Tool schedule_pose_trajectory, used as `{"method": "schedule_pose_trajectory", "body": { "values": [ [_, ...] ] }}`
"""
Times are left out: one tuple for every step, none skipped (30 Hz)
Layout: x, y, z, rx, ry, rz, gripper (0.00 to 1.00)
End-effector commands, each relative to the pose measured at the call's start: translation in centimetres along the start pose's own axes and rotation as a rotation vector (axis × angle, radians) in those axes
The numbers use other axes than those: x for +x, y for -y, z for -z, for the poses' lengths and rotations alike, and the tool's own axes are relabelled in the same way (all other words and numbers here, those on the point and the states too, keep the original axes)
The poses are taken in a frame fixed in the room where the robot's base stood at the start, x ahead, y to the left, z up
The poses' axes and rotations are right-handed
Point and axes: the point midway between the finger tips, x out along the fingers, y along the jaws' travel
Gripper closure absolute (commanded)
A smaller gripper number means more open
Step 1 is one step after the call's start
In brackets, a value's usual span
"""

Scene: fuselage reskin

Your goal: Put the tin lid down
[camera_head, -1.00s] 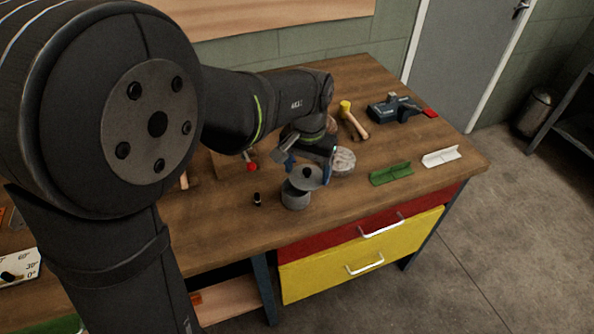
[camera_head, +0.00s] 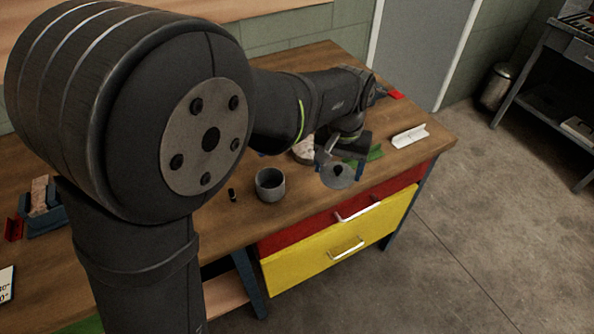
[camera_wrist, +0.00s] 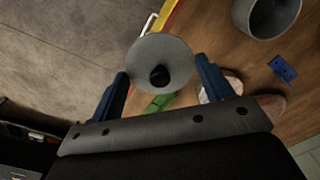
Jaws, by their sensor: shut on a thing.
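The tin lid (camera_head: 338,182) is a grey disc with a dark knob. My gripper (camera_head: 340,170) is shut on it and holds it in the air, near the bench's front edge in the picture. In the wrist view the lid (camera_wrist: 150,50) sits between the two blue fingers of my gripper (camera_wrist: 161,70). The open grey tin (camera_head: 269,188) stands upright on the bench to the left of the lid, apart from it. The tin also shows at the top right of the wrist view (camera_wrist: 240,18).
The wooden bench (camera_head: 235,222) has clear room around the tin. A small black item (camera_head: 232,195) stands left of the tin. A green angled piece (camera_head: 376,153) lies partly hidden behind my gripper, and a white one (camera_head: 409,137) lies further right. Red and yellow drawers (camera_head: 335,240) are below.

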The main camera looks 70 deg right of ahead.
Motion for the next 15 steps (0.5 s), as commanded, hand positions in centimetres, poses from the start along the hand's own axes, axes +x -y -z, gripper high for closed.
{"method": "schedule_pose_trajectory", "body": {
  "values": [
    [0.5,0.4,0.4,-0.003,0.002,0.001,0.48],
    [0.8,0.7,0.7,-0.003,0.002,0.001,0.48],
    [1.2,1.4,1.1,-0.004,0.001,0.0,0.48],
    [1.7,2.0,1.4,-0.006,0.002,0.0,0.48],
    [2.1,2.6,1.7,-0.006,0.002,0.001,0.48],
    [2.6,3.4,2.2,-0.006,0.002,0.001,0.48],
    [3.1,4.0,2.6,-0.006,0.003,0.0,0.48],
    [3.5,4.6,3.0,-0.006,0.002,0.0,0.48],
    [4.0,5.4,3.4,-0.006,0.003,0.0,0.48],
    [4.5,6.0,3.8,-0.005,0.003,0.0,0.49],
    [4.8,6.5,4.1,-0.006,0.002,0.0,0.49],
    [5.3,7.2,4.6,-0.005,0.002,0.0,0.49],
    [5.6,7.7,4.8,-0.004,0.002,0.0,0.49],
    [5.9,8.1,5.1,-0.004,0.001,0.0,0.49],
    [6.2,8.5,5.4,-0.004,0.001,0.0,0.49]
  ]
}}
